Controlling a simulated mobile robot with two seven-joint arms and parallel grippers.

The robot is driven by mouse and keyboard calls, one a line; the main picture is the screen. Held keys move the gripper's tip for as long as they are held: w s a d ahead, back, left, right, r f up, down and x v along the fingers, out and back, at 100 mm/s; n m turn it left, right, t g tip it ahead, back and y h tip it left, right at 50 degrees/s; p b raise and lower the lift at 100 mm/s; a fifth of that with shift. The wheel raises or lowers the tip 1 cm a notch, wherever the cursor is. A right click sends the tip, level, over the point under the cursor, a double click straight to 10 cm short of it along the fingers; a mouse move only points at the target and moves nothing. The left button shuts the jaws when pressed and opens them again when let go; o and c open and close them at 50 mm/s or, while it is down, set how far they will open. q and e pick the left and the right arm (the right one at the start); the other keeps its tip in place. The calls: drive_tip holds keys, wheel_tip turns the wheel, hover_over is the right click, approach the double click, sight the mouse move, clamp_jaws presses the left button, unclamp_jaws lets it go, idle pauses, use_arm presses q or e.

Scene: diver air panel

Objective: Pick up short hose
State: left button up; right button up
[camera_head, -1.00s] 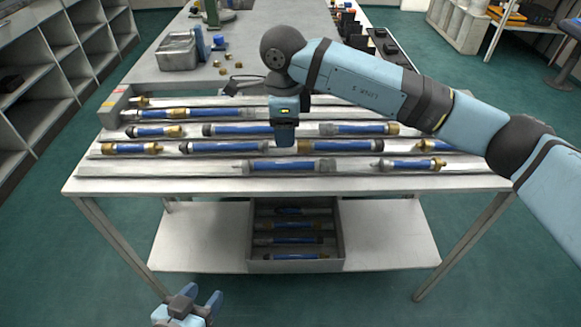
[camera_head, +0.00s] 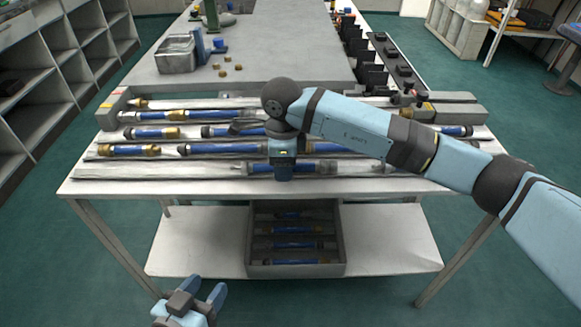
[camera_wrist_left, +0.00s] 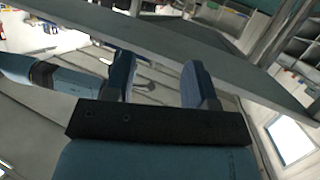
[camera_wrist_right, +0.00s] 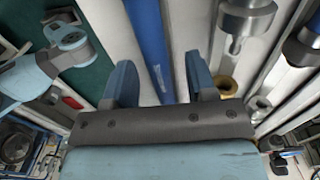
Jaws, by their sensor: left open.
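Several blue hoses with brass or grey end fittings lie in rows on the table rack. One hose (camera_head: 260,167) lies in the front row under my right gripper (camera_head: 282,178). Another hose (camera_head: 222,148) is in the row behind, and a shorter one (camera_head: 129,150) lies to its left. My left gripper (camera_head: 206,288) is open and empty, low in front of the table.
A lower shelf (camera_head: 195,240) carries a grey bin (camera_head: 340,250) with more hoses. A metal tray (camera_head: 175,60) and brass fittings (camera_head: 225,70) are on the back table. Black holders (camera_head: 372,75) stand at back right. My right arm hides the rack's right part.

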clamp_jaws()
drive_tip(key=shift+r, duration=0.15)
